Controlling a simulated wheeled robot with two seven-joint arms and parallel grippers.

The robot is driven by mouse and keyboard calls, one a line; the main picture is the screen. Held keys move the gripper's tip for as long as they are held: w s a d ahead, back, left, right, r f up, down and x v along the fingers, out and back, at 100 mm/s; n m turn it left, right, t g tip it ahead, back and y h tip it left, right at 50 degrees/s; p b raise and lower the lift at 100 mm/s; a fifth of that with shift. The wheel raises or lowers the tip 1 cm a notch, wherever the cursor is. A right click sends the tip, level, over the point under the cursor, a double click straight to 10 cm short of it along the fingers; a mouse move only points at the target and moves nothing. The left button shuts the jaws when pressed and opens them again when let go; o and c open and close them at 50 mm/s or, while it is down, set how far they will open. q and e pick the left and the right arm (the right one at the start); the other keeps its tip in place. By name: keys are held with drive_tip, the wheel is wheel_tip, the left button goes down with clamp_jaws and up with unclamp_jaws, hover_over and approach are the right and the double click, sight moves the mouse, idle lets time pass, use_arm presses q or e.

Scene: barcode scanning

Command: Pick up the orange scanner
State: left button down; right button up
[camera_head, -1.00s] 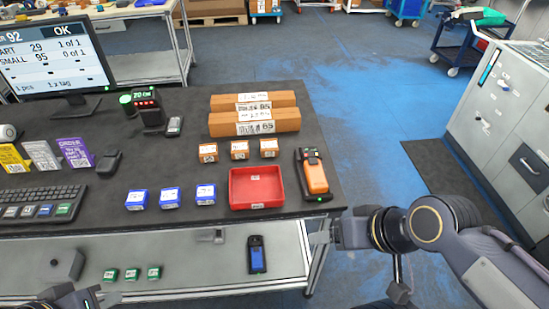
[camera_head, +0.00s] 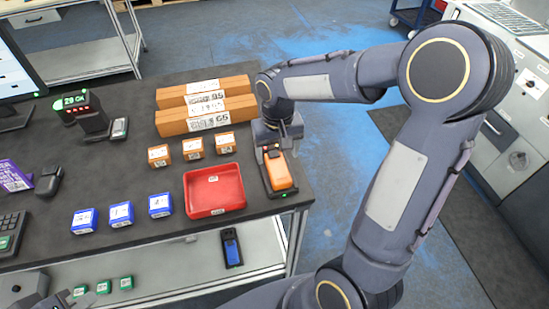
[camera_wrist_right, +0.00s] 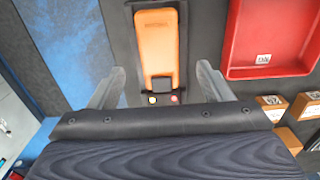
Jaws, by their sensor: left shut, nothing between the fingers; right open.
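The orange scanner (camera_head: 278,172) lies in its dark holder at the right end of the black table, beside the red tray. In the right wrist view the scanner (camera_wrist_right: 157,45) is upper centre, its buttoned end nearest the gripper. My right gripper (camera_head: 277,140) is above the scanner's far end, its fingers pointing down. In the right wrist view the open fingers (camera_wrist_right: 158,88) stand on either side of the scanner's line, apart from it, with nothing held. My left gripper (camera_head: 62,300) is at the bottom left edge, mostly cut off, shut and empty.
The red tray (camera_head: 214,206) stands just left of the scanner. Small orange boxes (camera_head: 193,148), blue boxes (camera_head: 121,214) and two long cartons (camera_head: 207,115) stand further left and back. A blue device (camera_head: 232,248) lies on the lower shelf. The table's right edge is close.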

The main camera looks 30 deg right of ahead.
sight(277, 165)
drive_tip(key=f, duration=0.4)
drive_tip(key=f+p, duration=0.1)
drive_tip(key=f, duration=0.1)
drive_tip(key=shift+w+d, duration=0.1)
drive_tip(key=shift+w, duration=0.15)
drive_tip(key=c, duration=1.2)
drive_tip(key=shift+r, duration=0.1)
